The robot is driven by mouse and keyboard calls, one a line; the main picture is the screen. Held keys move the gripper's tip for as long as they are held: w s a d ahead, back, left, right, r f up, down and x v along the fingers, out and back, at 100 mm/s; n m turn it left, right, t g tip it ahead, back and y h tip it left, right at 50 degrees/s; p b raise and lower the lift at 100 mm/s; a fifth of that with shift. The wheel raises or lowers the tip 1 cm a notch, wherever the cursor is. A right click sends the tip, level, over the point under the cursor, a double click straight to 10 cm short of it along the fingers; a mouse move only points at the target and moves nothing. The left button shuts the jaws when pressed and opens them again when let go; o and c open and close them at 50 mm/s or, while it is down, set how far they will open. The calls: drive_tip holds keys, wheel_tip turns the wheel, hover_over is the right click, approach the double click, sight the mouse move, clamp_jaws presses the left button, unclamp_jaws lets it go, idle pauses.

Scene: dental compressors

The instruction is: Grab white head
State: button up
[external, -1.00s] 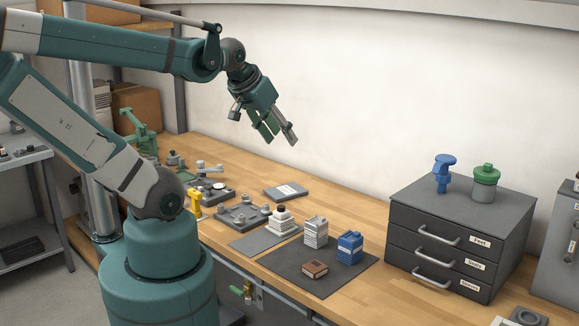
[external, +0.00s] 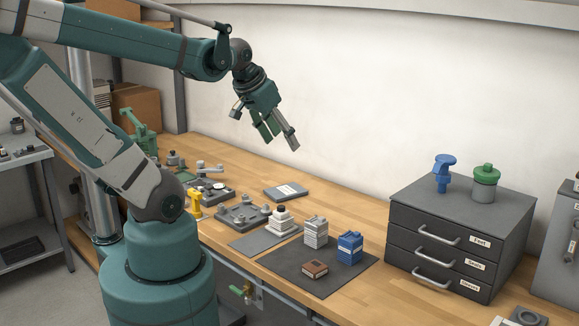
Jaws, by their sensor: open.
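The white head (external: 281,220) is a stepped white piece with a dark top. It stands upright on a flat grey plate (external: 250,243) near the middle of the bench. My gripper (external: 281,144) is open and empty, with its fingers pointing down and to the right. It hangs in the air well above the bench, and in the picture it is above the white head, clearly apart from it.
A grey fixture (external: 243,214) stands left of the white head. A drawer cabinet (external: 455,235) stands at the right.

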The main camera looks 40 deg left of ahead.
drive_tip(key=w+a+f+m+g+h+b, duration=0.1)
drive_tip(key=w+a+f+m+g+b, duration=0.1)
drive_tip(key=w+a+f+m, duration=0.4)
drive_tip(key=w+a+f+m+g+h+b, duration=0.1)
drive_tip(key=w+f+m+g+b, duration=0.1)
drive_tip(key=f+m, duration=0.35)
drive_tip(key=m+g+h+b, duration=0.2)
drive_tip(key=m+g, duration=0.1)
drive_tip(key=m, duration=0.3)
approach(281, 215)
drive_tip(key=shift+n, duration=0.25)
drive_tip(key=f, duration=0.1)
drive_tip(key=w+a+f, duration=0.1)
drive_tip(key=w+f, duration=0.1)
drive_tip(key=f, duration=0.1)
drive_tip(key=shift+a, duration=0.25)
drive_tip(key=shift+s, duration=0.1)
drive_tip(key=shift+x, duration=1.3)
drive_tip(key=shift+d, duration=0.1)
drive_tip(key=shift+b+x, duration=0.45)
drive_tip(key=shift+x, duration=2.1)
drive_tip(key=shift+c, duration=0.5)
drive_tip(key=c, duration=1.2)
